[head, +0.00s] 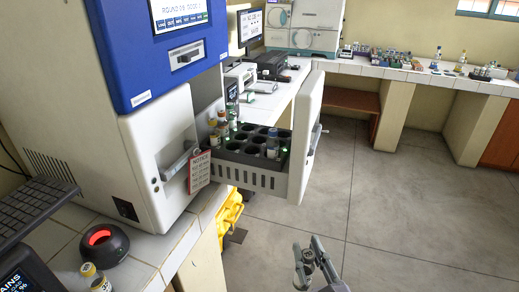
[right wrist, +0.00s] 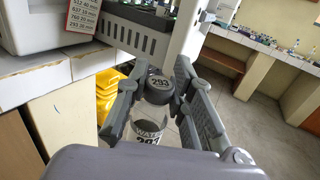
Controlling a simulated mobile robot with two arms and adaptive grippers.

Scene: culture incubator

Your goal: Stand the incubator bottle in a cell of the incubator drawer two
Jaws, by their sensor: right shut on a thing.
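The open incubator drawer (head: 252,179) is a dark grey rack with round cells and a slotted front. Several bottles stand in it, one at the right (head: 272,146); several cells are empty. My left gripper is not in view.
The white drawer front (head: 306,135) stands at the rack's right. A notice card (head: 200,171) hangs at its left. A capped bottle (head: 95,278) and a round device with a red light (head: 104,243) are on the near counter. The floor at right is clear.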

